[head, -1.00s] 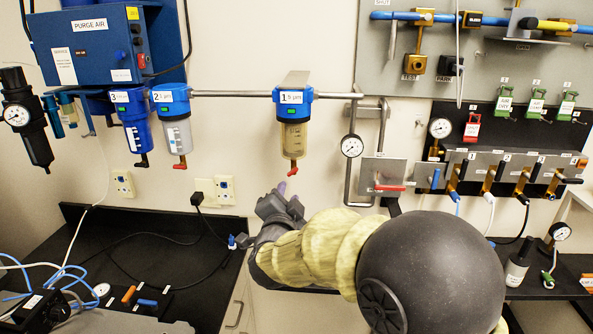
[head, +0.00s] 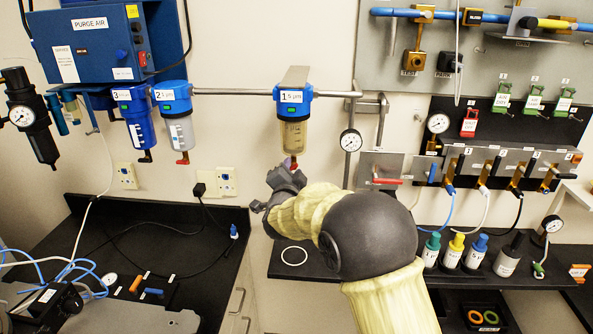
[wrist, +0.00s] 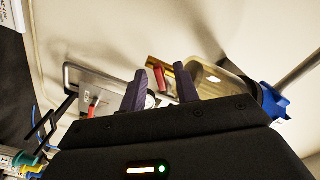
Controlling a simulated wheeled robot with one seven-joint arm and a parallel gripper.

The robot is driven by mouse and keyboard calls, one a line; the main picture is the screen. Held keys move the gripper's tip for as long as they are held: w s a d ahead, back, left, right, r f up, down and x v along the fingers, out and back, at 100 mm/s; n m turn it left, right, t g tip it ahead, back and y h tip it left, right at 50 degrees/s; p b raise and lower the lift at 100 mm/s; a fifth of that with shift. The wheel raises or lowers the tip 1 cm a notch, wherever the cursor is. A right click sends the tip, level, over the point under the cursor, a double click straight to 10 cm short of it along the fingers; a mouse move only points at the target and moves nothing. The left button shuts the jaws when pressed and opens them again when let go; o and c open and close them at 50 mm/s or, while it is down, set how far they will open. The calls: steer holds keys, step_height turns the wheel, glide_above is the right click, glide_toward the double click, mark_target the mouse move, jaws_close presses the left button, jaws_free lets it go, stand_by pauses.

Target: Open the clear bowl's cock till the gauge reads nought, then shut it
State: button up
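The clear bowl (head: 293,136) hangs under a blue head labelled 1, with a brass-toned fitting and a red cock at its bottom. In the wrist view the bowl (wrist: 222,84) lies sideways with the red cock (wrist: 159,76) at its end. My gripper (head: 288,164) is just below the bowl; its tips overlap the cock in the head view. In the wrist view my gripper (wrist: 160,88) has its two dark fingers apart, with the cock showing between and beyond them; contact cannot be told. A round gauge (head: 350,141) hangs right of the bowl; its reading is too small to tell.
Bowls 2 (head: 179,133) and 3 (head: 139,130) hang to the left, with cocks below. A metal plate with a red lever (head: 386,182) is on the right. A black bench (head: 160,225) lies below left. A pipe (head: 235,92) runs along the wall.

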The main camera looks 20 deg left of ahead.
jaws_close()
steer(key=shift+f, duration=0.1)
steer(key=shift+d, duration=0.1)
